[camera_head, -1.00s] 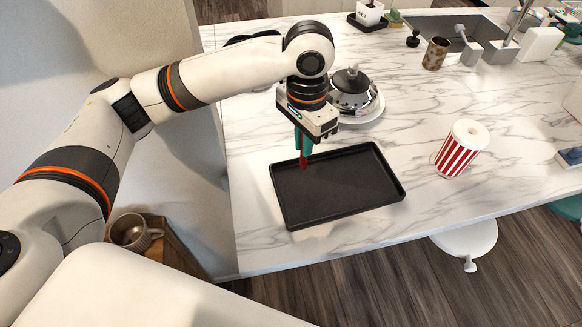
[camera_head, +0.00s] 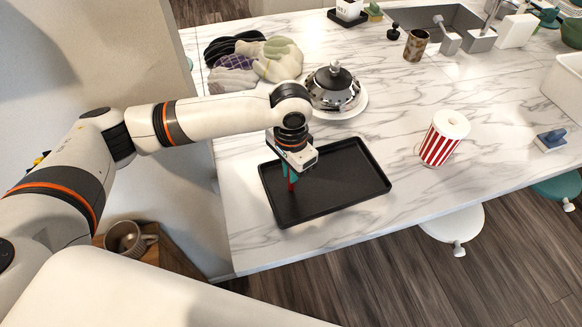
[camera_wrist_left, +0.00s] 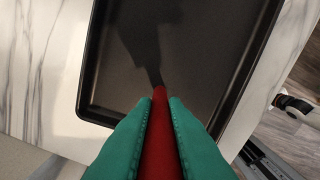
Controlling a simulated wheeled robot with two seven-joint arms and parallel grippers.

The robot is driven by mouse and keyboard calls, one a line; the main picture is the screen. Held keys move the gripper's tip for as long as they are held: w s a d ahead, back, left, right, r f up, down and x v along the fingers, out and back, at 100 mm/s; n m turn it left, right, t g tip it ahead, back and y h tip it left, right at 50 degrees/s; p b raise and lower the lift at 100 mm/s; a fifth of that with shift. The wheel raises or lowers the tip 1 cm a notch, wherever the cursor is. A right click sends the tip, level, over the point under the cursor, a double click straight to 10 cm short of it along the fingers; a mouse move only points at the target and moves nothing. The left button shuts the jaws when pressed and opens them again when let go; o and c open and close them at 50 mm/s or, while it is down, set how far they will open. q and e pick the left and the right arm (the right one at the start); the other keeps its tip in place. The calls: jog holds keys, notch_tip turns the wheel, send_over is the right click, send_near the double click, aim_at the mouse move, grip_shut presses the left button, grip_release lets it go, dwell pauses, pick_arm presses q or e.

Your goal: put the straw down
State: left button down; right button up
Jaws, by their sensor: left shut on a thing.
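The straw is red and is held upright between the teal fingers of my left gripper (camera_head: 289,177). In the head view only a short length of the straw (camera_head: 291,187) shows below the fingertips. In the left wrist view the straw (camera_wrist_left: 160,135) runs between the two fingers, pointing at a black tray. The black tray (camera_head: 345,205) lies flat on the marble counter and is empty. My left gripper is shut on the straw over the left part of the tray. I cannot tell if the straw's tip touches the tray floor. My right gripper is not in view.
A red-and-white striped cup (camera_head: 440,140) with a white lid stands right of the tray. The marble counter (camera_head: 400,195) is clear around the tray. A mug (camera_head: 125,238) sits at lower left.

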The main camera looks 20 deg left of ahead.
pick_arm(q)
jog(key=shift+f, duration=0.1)
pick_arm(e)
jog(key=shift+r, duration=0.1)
pick_arm(q)
jog(key=c, duration=1.5)
grip_release()
jog(key=shift+o, duration=0.2)
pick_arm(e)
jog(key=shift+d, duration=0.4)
pick_arm(q)
notch_tip(320, 180, up, 12)
jog(key=shift+f+b, duration=0.15)
jog(key=shift+b, duration=0.95)
jog(key=shift+r, duration=0.3)
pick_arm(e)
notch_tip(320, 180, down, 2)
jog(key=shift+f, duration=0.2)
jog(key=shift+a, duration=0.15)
